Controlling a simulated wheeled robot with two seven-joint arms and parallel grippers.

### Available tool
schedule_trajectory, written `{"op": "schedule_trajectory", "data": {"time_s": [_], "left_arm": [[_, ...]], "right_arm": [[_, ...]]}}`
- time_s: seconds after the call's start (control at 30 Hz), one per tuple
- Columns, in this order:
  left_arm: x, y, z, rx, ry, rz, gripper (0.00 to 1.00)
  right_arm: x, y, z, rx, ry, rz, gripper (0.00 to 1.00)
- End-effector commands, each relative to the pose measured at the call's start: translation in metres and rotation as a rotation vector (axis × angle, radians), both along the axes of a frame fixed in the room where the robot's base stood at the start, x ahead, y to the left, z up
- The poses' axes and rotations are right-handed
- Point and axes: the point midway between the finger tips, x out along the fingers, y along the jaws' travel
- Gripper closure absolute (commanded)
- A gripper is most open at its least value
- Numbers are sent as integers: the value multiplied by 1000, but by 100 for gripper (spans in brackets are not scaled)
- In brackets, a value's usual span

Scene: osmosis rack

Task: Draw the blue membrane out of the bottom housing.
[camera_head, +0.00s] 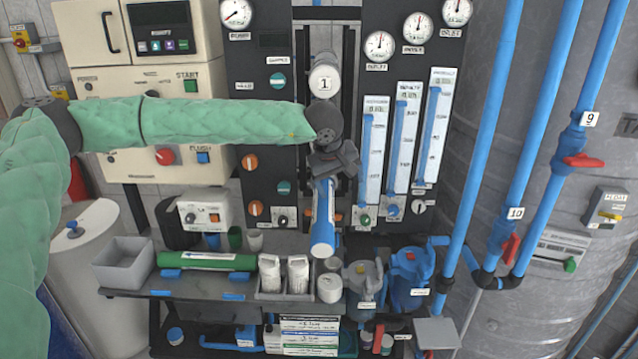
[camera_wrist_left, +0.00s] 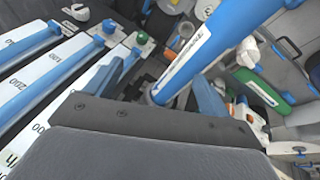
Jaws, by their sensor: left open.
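The blue membrane (camera_head: 323,222) is a blue tube with a white label strip and a pale end ring. It points toward me and down, in front of the rack's middle. In the left wrist view the blue membrane (camera_wrist_left: 212,48) runs from the centre to the upper right. My left gripper (camera_head: 327,176) is open at the membrane's rear end, close to it; I cannot tell whether they touch. The bottom housing is hidden behind my gripper and the membrane. A white-capped housing marked 1 (camera_head: 324,82) shows above my left forearm. My right gripper is not in view.
A shelf (camera_head: 205,283) below holds a grey bin (camera_head: 124,262), a green tube (camera_head: 206,261) and white bottles (camera_head: 270,272). Flow meters (camera_head: 402,135) stand close right of my gripper. Blue pipes (camera_head: 480,140) rise farther right.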

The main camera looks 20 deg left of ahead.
Motion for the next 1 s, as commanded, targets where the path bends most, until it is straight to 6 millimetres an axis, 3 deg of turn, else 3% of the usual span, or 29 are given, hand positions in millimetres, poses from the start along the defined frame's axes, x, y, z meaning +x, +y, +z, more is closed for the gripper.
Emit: {"op": "schedule_trajectory", "data": {"time_s": [0.1,0.23,0.57,1.0], "left_arm": [[-6,26,-4,180,29,-74,18],[-13,40,-6,291,72,-156,18],[-12,41,-11,324,74,-232,18],[-1,44,-42,320,74,-231,18]], "right_arm": [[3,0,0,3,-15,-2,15],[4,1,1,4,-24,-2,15],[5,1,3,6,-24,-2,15],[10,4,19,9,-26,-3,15]]}}
